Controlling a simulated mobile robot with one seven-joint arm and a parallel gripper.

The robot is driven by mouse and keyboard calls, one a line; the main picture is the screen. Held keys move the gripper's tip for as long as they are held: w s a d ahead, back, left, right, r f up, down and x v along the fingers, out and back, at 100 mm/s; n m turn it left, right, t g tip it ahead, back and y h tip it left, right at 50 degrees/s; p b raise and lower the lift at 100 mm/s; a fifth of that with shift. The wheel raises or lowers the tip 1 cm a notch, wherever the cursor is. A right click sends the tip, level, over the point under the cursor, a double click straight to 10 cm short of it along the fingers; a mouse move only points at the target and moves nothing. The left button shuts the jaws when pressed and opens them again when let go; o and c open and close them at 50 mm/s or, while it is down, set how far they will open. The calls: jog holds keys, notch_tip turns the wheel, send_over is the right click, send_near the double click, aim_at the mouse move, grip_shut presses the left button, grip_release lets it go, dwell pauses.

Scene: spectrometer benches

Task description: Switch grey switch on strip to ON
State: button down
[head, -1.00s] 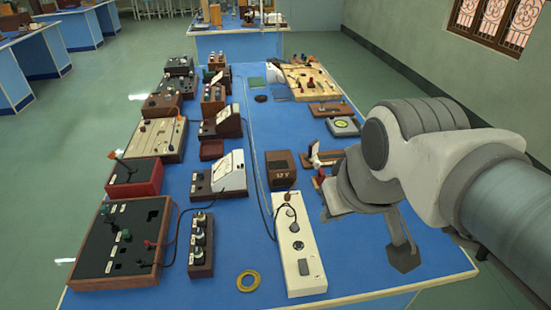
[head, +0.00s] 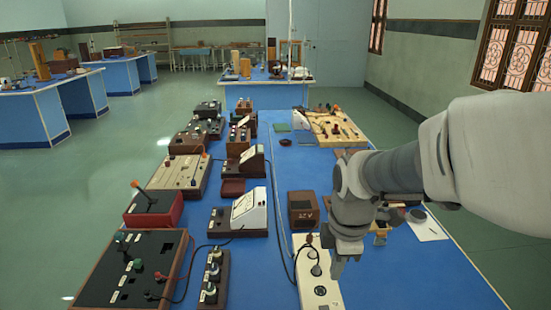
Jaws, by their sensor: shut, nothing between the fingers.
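The white strip (head: 308,285) lies at the near end of the blue bench, running toward me. A dark plug with a cord and a round fitting (head: 320,291) show on its top face. The grey switch is not visible; the strip's near end is cut off by the bottom edge of the head view. My gripper (head: 338,270) is shut and empty. It points down over the right side of the strip, and I cannot tell how high above it. My gripper and wrist hide part of the strip's right side.
A dark brown box (head: 303,210) stands just behind the strip. A white-faced meter (head: 248,206) and a row of terminals (head: 214,275) stand to its left. A black panel (head: 130,270) fills the near left. A black cord loops beside the strip.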

aim_at(326, 306)
jog(key=shift+w+f+n, duration=0.15)
jog(key=shift+f+n, duration=0.15)
jog(key=shift+f, duration=0.1)
jog(key=f+b, duration=0.1)
jog(key=f, duration=0.3)
jog(key=w+f+b, duration=0.1)
jog(key=f, duration=0.4)
jog(key=w+f+b, duration=0.1)
jog(key=f, duration=0.3)
jog(key=shift+f, duration=0.4)
jog(key=shift+f+g, duration=0.2)
jog(key=shift+g, duration=0.2)
jog(key=shift+f, duration=0.15)
jog(key=shift+s, duration=0.1)
jog(key=shift+s, duration=0.1)
